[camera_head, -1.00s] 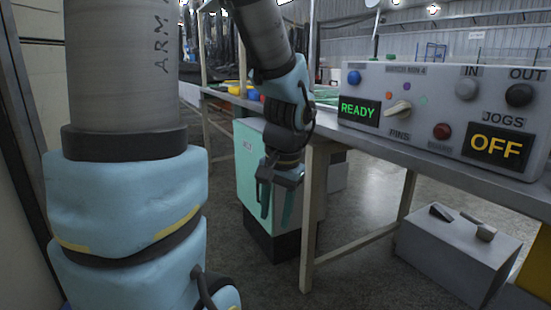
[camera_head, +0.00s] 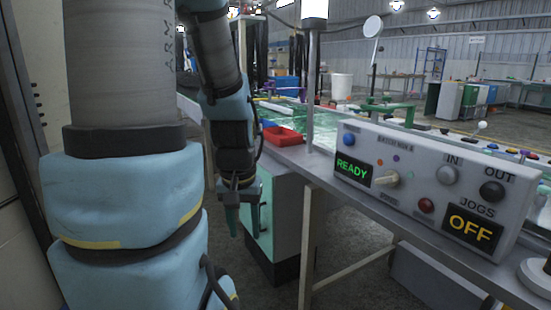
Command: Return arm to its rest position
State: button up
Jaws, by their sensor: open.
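My gripper (camera_head: 246,218) hangs at the end of my arm (camera_head: 228,110), left of the middle of the head view. Its two teal fingers point down and stand apart, with nothing seen between them. It hangs left of the workbench, in front of a teal and grey cabinet (camera_head: 290,225). The large upright part at the left, marked ARM, is mine and hides what lies behind it.
A control box (camera_head: 420,185) with READY and OFF displays stands on the bench (camera_head: 325,175) at right. A red tray (camera_head: 283,136) lies further back on the bench. A grey post (camera_head: 310,90) rises from the bench. Grey floor shows below.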

notch_tip(320, 180, up, 20)
jog(key=p, duration=1.7)
jog(key=shift+p, duration=0.3)
